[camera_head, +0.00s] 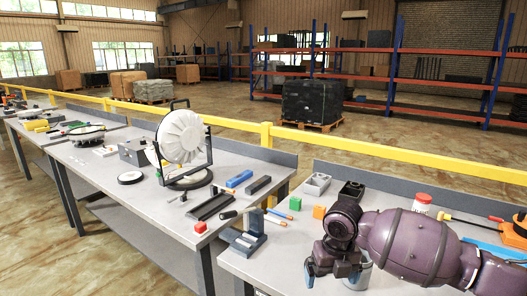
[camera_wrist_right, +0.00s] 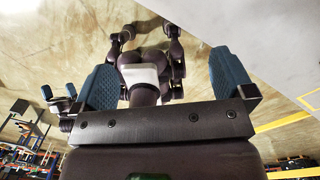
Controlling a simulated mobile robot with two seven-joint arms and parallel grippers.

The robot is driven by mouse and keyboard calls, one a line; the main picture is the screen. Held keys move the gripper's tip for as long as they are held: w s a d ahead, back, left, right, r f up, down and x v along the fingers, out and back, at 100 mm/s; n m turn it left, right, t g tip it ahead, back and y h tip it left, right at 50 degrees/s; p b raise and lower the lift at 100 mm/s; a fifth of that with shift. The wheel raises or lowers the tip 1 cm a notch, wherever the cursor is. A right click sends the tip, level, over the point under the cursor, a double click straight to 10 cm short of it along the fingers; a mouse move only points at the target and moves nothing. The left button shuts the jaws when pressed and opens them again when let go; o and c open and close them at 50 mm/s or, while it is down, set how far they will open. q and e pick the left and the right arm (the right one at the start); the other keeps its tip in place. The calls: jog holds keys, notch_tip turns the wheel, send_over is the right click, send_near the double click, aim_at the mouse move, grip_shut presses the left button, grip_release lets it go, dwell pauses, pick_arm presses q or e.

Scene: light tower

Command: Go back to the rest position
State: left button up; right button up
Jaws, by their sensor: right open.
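My right arm comes in from the right in the head view, its purple links over the near right table (camera_head: 240,268). My right gripper (camera_head: 332,278) is at the front of this table, with its blue fingers apart and nothing seen between them. In the right wrist view, the gripper (camera_wrist_right: 171,78) shows its two blue pads wide apart, with my own body beyond. A metal cylinder (camera_head: 357,277) stands close beside the gripper, partly hidden. My left gripper is not in view in the head view.
A blue-grey fixture (camera_head: 250,236) stands left of the gripper. A round white lamp (camera_head: 182,137) stands on the left table. A yellow rail (camera_head: 400,152) runs behind.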

jog(key=s+a+f+m+t+y, duration=0.2)
jog(key=s+f+m+t+y, duration=0.15)
jog(key=f+m, duration=0.5)
jog(key=s+a+f+m+t+y, duration=0.2)
jog(key=s+f+m, duration=0.3)
jog(key=f+m, duration=0.3)
jog(key=s+d+f+m+t+h, duration=0.2)
jog(key=s+d+m+h, duration=0.1)
jog(key=s+d+m, duration=0.5)
jog(key=s+d+f+m+t+h, duration=0.2)
jog(key=s+d+m+t+h, duration=0.1)
jog(key=s+d+m, duration=0.5)
jog(key=s+m, duration=0.1)
jog(key=m, duration=0.2)
jog(key=shift+m+t, duration=0.35)
